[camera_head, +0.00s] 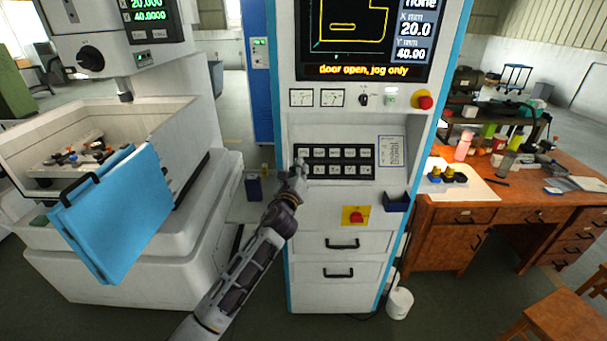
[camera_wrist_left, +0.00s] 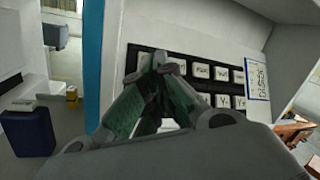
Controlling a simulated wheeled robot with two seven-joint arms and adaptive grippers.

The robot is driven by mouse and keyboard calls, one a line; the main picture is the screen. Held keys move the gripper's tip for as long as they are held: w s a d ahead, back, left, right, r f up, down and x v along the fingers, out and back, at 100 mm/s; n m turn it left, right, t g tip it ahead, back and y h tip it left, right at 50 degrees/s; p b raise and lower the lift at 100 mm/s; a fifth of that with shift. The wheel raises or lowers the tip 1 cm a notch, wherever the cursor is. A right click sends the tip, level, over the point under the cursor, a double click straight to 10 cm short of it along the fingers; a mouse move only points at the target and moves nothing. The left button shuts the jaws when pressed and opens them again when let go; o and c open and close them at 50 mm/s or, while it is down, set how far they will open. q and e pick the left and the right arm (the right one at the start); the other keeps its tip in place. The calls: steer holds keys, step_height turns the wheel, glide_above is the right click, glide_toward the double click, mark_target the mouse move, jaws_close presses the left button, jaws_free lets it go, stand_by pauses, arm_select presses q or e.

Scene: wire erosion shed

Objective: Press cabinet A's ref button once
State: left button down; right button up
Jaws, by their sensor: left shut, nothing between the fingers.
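The control cabinet (camera_head: 320,215) stands in the middle of the head view, white with blue edges. Its keypad (camera_head: 336,161) is a black panel with two rows of white keys; it also shows in the left wrist view (camera_wrist_left: 199,76). I cannot read which key is the ref button. My left gripper (camera_head: 299,168) is shut and empty, its fingertips at the left end of the keypad. In the left wrist view the fingertips (camera_wrist_left: 161,60) cover the left keys; whether they touch a key I cannot tell. My right gripper is not in view.
The screen (camera_head: 365,40) reads "door open, jog only". A red button (camera_head: 424,102) sits upper right and another (camera_head: 356,217) below the keypad. A machine with a blue door (camera_head: 118,213) stands left. A wooden desk (camera_head: 462,214) stands right.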

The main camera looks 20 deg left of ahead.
arm_select(q)
steer(key=w+f+b, duration=0.1)
steer(key=w+a+f+b, duration=0.1)
steer(key=w, duration=0.1)
steer(key=shift+w+f, duration=0.15)
steer(key=shift+f, duration=0.05)
stand_by(1.0)
steer(key=shift+w+a+f+b, duration=0.1)
steer(key=shift+w+f+b, duration=0.2)
stand_by(0.7)
steer(key=shift+w, duration=0.15)
stand_by(0.7)
